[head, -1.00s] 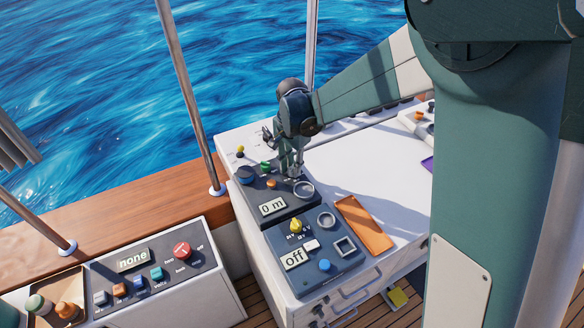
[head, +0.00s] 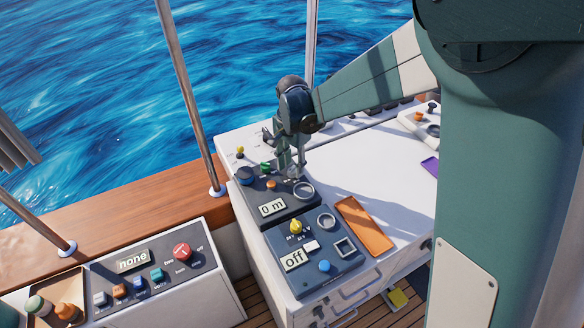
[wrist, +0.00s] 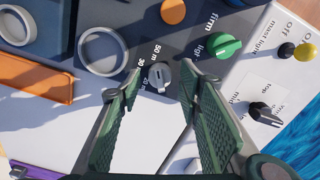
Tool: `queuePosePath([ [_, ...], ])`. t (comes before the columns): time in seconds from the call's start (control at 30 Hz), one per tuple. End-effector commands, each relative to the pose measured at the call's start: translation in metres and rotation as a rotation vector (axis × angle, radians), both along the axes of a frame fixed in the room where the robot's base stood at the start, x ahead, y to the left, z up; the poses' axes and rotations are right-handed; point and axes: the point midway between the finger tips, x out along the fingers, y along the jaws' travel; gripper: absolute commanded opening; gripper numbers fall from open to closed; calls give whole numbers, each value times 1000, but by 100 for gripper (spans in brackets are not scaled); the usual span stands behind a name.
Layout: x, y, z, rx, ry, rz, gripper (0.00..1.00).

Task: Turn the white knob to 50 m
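The white knob (wrist: 159,75) shows pale grey in the wrist view, on the dark panel beside printed marks including 50 m and 30. My gripper (wrist: 161,80) is open, with one fingertip on each side of the knob and visible gaps between. In the head view my gripper (head: 292,170) points down over the far end of the dark panel, and the knob is hard to make out behind the fingers. The display (head: 271,207) on that panel reads 0 m.
A green knob (wrist: 224,46) and an orange button (wrist: 173,11) sit close to the fingers. A black knob (wrist: 262,113) is to the right. A grey ring (wrist: 102,51) is to the left. A nearer panel has a yellow knob (head: 296,226) and an orange tray (head: 364,227) beside it.

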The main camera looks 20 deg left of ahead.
Motion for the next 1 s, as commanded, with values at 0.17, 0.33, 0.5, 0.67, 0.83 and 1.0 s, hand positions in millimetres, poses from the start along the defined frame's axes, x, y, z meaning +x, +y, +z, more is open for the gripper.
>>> queuePosePath([
  [0.17, 0, 0, 21, 0, 0, 0, 36],
  [0.33, 0, 0, 48, 0, 0, 0, 36],
  [0.5, 0, 0, 75, 0, 0, 0, 36],
  [0.67, 0, 0, 94, 0, 0, 0, 36],
  [0.83, 0, 0, 106, 0, 0, 0, 36],
  [1.0, 0, 0, 109, 0, 0, 0, 36],
])
